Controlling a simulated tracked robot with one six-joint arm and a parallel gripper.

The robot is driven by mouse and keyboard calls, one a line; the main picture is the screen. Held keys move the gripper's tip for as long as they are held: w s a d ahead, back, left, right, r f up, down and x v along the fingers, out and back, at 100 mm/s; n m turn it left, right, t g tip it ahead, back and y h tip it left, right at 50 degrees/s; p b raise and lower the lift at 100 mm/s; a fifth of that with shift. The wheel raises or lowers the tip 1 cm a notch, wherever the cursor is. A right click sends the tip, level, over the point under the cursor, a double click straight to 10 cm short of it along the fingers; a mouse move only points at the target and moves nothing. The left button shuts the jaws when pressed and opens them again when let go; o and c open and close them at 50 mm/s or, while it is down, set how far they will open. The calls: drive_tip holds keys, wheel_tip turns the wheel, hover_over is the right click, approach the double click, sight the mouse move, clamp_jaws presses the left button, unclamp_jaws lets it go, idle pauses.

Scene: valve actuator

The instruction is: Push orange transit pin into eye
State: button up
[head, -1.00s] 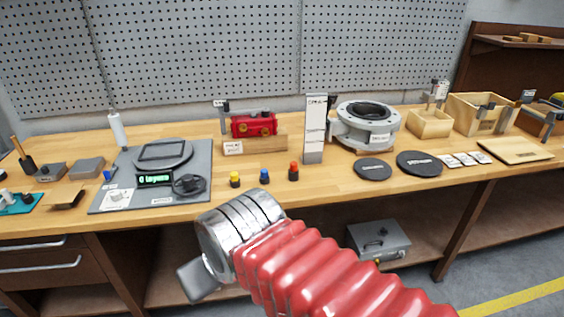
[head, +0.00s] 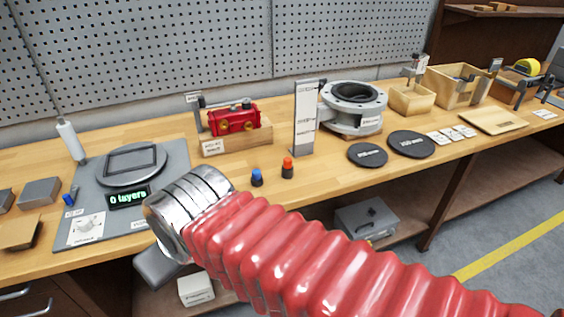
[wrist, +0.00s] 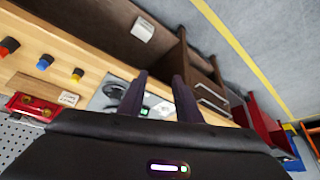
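I cannot make out an orange transit pin or its eye in either view. The red valve actuator (head: 233,120) sits on a wooden block on the bench; it also shows upside down at the left of the wrist view (wrist: 36,107). A small dark piece with an orange-red top (head: 288,167) stands in front of it; I cannot tell if this is the pin. My gripper (wrist: 160,75) has its two dark fingers apart with nothing seen held between them. In the head view my red-sleeved arm hides the fingers.
A blue-topped piece (head: 257,177) stands beside the orange-topped one. A grey mat (head: 180,160) with a layer display is at left. A white labelled post (head: 305,118), a flanged valve body (head: 353,107) and black discs (head: 412,144) are at right. The bench front is beside my arm.

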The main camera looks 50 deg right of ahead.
drive_tip(key=o, duration=0.3)
drive_tip(key=shift+w+d, duration=0.25)
drive_tip(key=shift+o, duration=0.3)
drive_tip(key=w+d+m+t+h, duration=0.1)
drive_tip(key=w+d+m+h, duration=0.1)
drive_tip(key=w+d, duration=0.5)
drive_tip(key=d+h, duration=0.1)
drive_tip(key=d, duration=0.4)
drive_tip(key=shift+f+m+t, duration=0.3)
drive_tip(key=m+t+h, duration=0.4)
approach(290, 162)
drive_tip(key=x, duration=0.2)
drive_tip(key=shift+s+d+f+n+t, duration=0.1)
drive_tip(key=shift+s+n+t, duration=0.05)
drive_tip(key=shift+n+t, duration=0.15)
drive_tip(key=shift+x, duration=4.3)
